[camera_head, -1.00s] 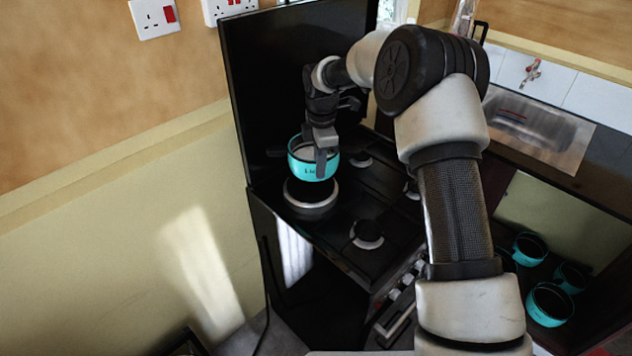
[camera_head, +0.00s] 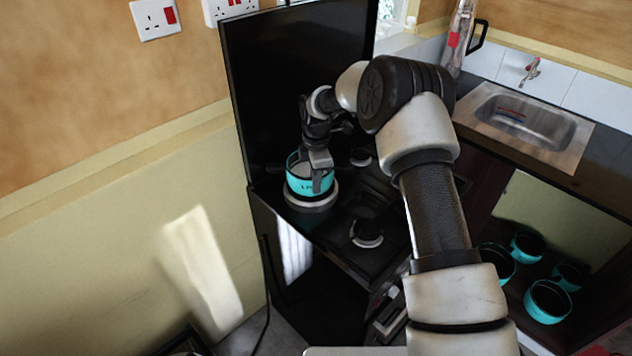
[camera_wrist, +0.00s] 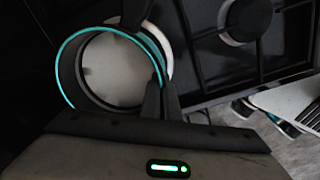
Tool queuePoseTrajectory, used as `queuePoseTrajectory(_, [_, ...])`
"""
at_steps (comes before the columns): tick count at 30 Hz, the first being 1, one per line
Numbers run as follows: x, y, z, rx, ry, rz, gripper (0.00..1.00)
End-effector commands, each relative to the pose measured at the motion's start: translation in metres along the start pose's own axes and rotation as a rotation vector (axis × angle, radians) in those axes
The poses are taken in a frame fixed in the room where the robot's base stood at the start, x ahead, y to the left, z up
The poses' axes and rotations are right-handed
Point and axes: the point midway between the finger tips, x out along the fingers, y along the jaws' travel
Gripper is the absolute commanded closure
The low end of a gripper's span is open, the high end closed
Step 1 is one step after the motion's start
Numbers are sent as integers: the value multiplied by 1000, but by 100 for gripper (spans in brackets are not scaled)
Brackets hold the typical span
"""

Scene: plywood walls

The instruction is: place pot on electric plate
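The turquoise pot (camera_head: 298,184) sits upright over the electric plate (camera_head: 312,206), a dark round plate with a silver rim at the stove's left front. The pot's base appears to meet the plate, but I cannot tell whether its full weight rests there. My gripper (camera_head: 321,180) is at the pot's near right side, with its fingers closed on the rim. In the wrist view the pot (camera_wrist: 68,75) is open and empty, with a pale inside. There my gripper (camera_wrist: 162,95) has one finger on each side of the pot wall. The plate's pale edge (camera_wrist: 167,62) shows beside the pot.
A black hob (camera_head: 345,215) with other burners (camera_head: 366,233) lies right of the plate. A tall black panel (camera_head: 285,90) stands behind. Several turquoise pots (camera_head: 547,300) are on a low shelf at right, under a sink (camera_head: 525,125).

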Motion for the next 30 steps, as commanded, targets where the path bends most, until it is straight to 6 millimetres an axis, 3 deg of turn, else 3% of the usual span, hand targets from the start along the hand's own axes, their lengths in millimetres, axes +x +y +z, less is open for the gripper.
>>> queuePoseTrajectory(7, [2, 1, 1, 1, 0, 4, 100])
queuePoseTrajectory(11, [2, 0, 1, 1, -1, 0, 80])
queuePoseTrajectory(20, [1, 0, 1, 1, -1, 0, 80])
queuePoseTrajectory(25, [-15, 1, 1, 1, -1, 4, 80])
queuePoseTrajectory(30, [-50, 2, 1, 1, -2, 6, 80])
